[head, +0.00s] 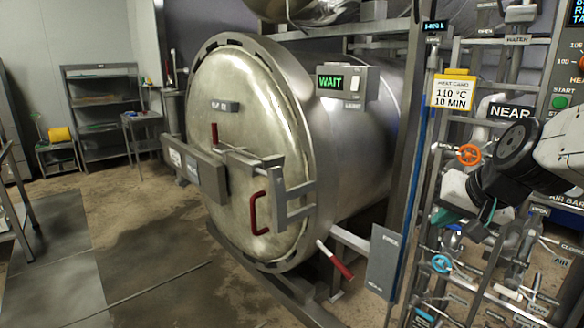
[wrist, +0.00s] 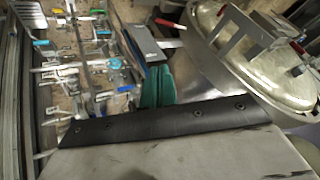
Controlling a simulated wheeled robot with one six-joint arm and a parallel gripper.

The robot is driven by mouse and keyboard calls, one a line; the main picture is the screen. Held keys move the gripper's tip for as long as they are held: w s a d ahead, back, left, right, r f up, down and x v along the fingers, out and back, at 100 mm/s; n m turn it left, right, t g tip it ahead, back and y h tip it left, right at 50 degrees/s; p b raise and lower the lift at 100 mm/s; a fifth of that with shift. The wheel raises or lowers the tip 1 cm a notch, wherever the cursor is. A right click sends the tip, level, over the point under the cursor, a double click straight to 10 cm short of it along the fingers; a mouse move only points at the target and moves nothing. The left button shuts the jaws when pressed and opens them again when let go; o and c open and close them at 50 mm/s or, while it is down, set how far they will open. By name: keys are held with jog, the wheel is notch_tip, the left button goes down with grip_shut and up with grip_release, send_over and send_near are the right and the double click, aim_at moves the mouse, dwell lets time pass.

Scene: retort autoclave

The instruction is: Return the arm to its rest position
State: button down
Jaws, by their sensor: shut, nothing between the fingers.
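My arm (head: 515,150) reaches in from the right edge of the head view, in front of the pipe and valve rack. My gripper (wrist: 157,84) shows in the wrist view as two teal fingers side by side, shut and empty. They are over the gap between the valve rack and the autoclave, touching nothing that I can make out. In the head view the gripper is small and partly lost against the pipes.
The autoclave (head: 240,130) has its round door closed; its display reads WAIT (head: 330,81). An orange valve wheel (head: 469,154) and a blue one (head: 440,263) are close to my arm. A red-handled lever (head: 340,265) sticks out below the vessel. Open floor (head: 150,235) lies left.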

jog(key=s+a+f+n+g, duration=0.1)
jog(key=s+g, duration=0.1)
jog(key=s, duration=0.5)
jog(key=s+f+n+g+h, duration=0.1)
jog(key=s+n+g, duration=0.1)
jog(key=s, duration=0.5)
jog(key=s+a+f+n+g, duration=0.1)
jog(key=s+g, duration=0.1)
jog(key=s, duration=0.5)
jog(key=shift+s+a+f, duration=0.2)
jog(key=shift+a+f, duration=0.05)
jog(key=shift+a, duration=0.1)
